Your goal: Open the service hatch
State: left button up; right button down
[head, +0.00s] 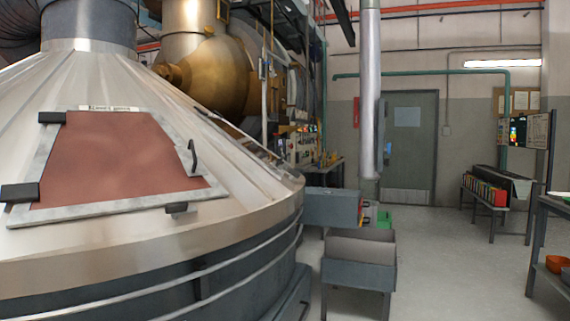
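The service hatch (125,162) is a reddish-brown panel in a grey metal frame, set on the sloping top of a large silver conical housing (225,215) at the left. It looks closed. Dark hinge-like blocks sit at its left edge, at the upper corner (52,117) and the lower corner (19,192). A dark curved handle (192,158) stands at its right side. A small dark latch-like piece (177,208) sits at the lower edge. Neither of my grippers shows in the head view.
A grey open bin (359,262) stands right of the housing, with a grey box (332,206) behind it. A vertical silver pipe (370,90) hangs above. A shelf (552,240) stands at the right edge. Grey floor (450,255) is clear between.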

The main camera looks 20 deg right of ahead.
aim_at(101, 154)
jog(key=z, duration=0.4)
jog(key=i, duration=1)
jog(key=u, duration=0.8)
